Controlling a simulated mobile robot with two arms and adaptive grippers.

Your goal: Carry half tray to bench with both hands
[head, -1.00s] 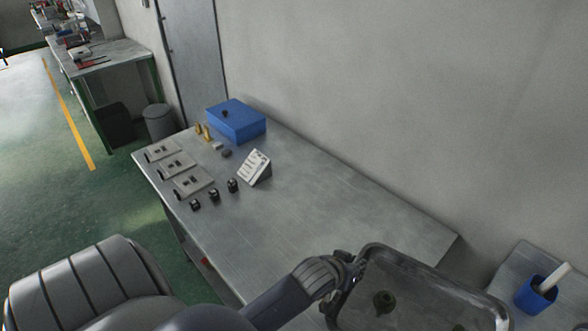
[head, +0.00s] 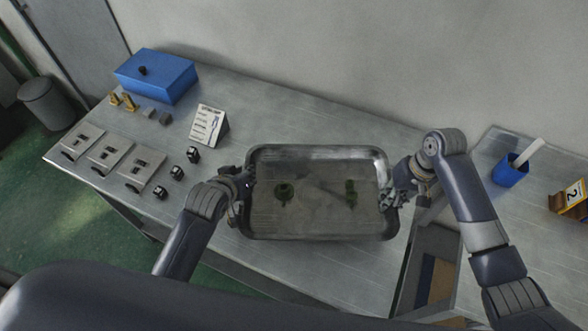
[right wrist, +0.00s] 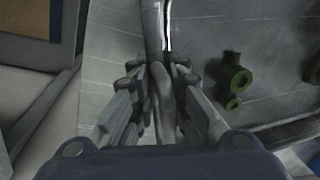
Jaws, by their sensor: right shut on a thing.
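The metal half tray (head: 318,233) is a shallow rectangle over the bench (head: 300,110), roughly level. I cannot tell whether it touches the bench top. Two dark green parts lie in it, one on the left (head: 284,191) and one on the right (head: 351,193). My right gripper (head: 392,198) is shut on the tray's right rim; the right wrist view shows its fingers (right wrist: 162,105) on both sides of that rim. My left gripper (head: 243,196) is at the tray's left rim, but its fingertips are too small and dark to tell how they sit.
Left on the bench are a blue box (head: 155,76), a tilted white card (head: 208,124), several flat metal plates (head: 110,152) and small black blocks (head: 177,172). The wall stands behind.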

